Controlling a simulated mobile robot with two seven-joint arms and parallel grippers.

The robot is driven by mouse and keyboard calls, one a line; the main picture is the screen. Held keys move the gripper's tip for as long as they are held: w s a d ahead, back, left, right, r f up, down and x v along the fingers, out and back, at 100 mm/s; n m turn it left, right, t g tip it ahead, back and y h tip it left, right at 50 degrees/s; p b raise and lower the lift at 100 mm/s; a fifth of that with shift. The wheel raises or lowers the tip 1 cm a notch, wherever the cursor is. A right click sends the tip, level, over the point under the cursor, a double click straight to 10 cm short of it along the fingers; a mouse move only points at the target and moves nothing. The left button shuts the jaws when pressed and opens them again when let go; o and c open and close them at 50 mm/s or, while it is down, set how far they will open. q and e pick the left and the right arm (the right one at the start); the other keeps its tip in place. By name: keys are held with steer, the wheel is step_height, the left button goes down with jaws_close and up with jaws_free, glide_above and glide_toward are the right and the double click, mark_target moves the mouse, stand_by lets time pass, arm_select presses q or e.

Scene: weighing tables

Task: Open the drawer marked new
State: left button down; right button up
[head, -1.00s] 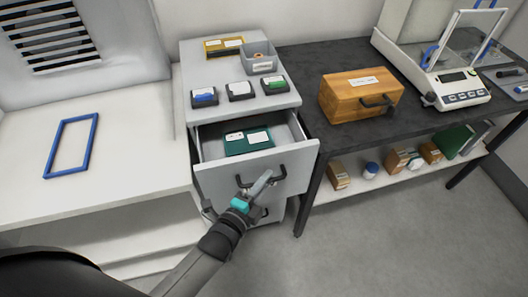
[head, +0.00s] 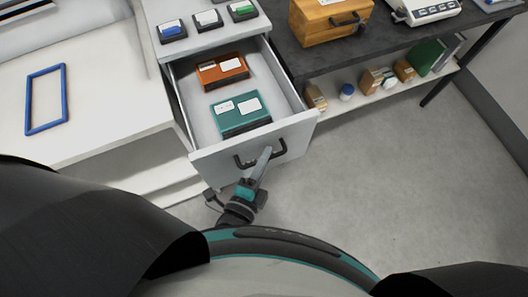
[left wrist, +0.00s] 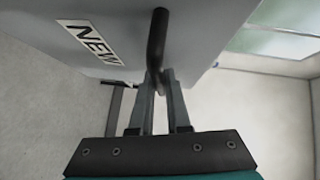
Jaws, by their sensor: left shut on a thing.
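The drawer marked new (head: 200,162) stands pulled out of the cabinet in the head view, its inside open to view. Its front carries a label reading NEW (left wrist: 88,40) in the left wrist view. My left gripper (head: 262,163) is shut on the drawer's dark handle (head: 279,149); the handle bar (left wrist: 157,45) runs between the fingers in the left wrist view. In the drawer lie an orange box (head: 222,71) and a teal box (head: 241,113), both with white labels. My right gripper is not in view.
Small label holders (head: 207,20) sit on the cabinet top. A blue frame (head: 45,98) lies on the white table at left. A dark table with a wooden box (head: 330,20) and a shelf of small items stands at right. The floor at right is clear.

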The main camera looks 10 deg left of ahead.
arm_select(q)
steer(key=c, duration=0.9)
jaws_free()
steer(key=v, duration=1.5)
steer(key=shift+s, duration=0.1)
